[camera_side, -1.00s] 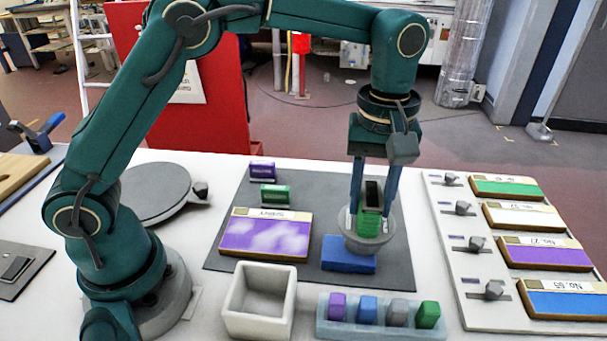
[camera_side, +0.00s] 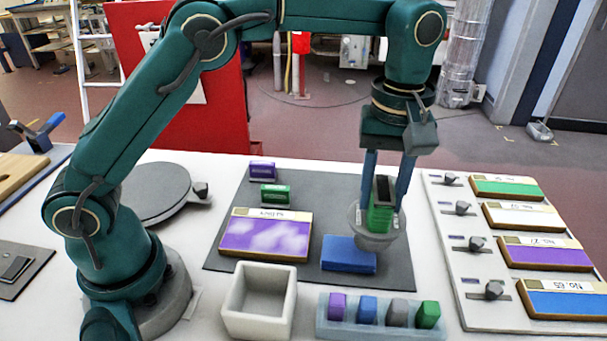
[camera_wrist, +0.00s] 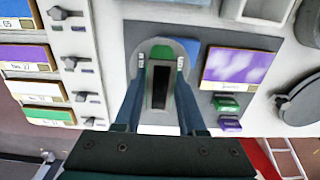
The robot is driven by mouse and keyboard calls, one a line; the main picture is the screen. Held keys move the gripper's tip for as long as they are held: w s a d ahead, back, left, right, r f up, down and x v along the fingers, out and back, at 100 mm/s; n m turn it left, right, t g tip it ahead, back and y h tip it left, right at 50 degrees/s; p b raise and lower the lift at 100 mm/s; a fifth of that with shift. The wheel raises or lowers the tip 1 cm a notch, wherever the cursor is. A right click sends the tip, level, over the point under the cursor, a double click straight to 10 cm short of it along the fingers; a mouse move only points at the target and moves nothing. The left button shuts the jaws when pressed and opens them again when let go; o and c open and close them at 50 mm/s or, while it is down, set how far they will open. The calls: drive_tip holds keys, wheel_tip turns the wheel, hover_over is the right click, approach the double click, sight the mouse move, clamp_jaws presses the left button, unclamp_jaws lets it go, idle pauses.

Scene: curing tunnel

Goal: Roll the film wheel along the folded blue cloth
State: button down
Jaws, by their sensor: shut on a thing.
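The film wheel (camera_side: 376,240) is a grey round piece with a green grip block on top. My gripper (camera_side: 383,212) is shut on the green block, one blue finger on each side. The wheel leans in the side view, at the right end of the folded blue cloth (camera_side: 345,256) and partly in front of its corner; I cannot tell whether they touch. In the wrist view the fingers (camera_wrist: 161,85) flank the green block (camera_wrist: 161,52), with the grey rim around it. Part of the blue cloth (camera_wrist: 191,48) shows beside the rim; the rest is hidden.
A purple-faced framed panel (camera_side: 266,233) and two small blocks, green (camera_side: 275,195) and purple (camera_side: 262,171), are on the dark mat (camera_side: 318,205). A white open box (camera_side: 259,325) and a tray of coloured pegs (camera_side: 378,331) stand in front. Colour panels (camera_side: 545,253) line the right.

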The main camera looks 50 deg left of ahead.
drive_tip(key=shift+r, duration=2.95)
drive_tip(key=shift+s+f, duration=0.1)
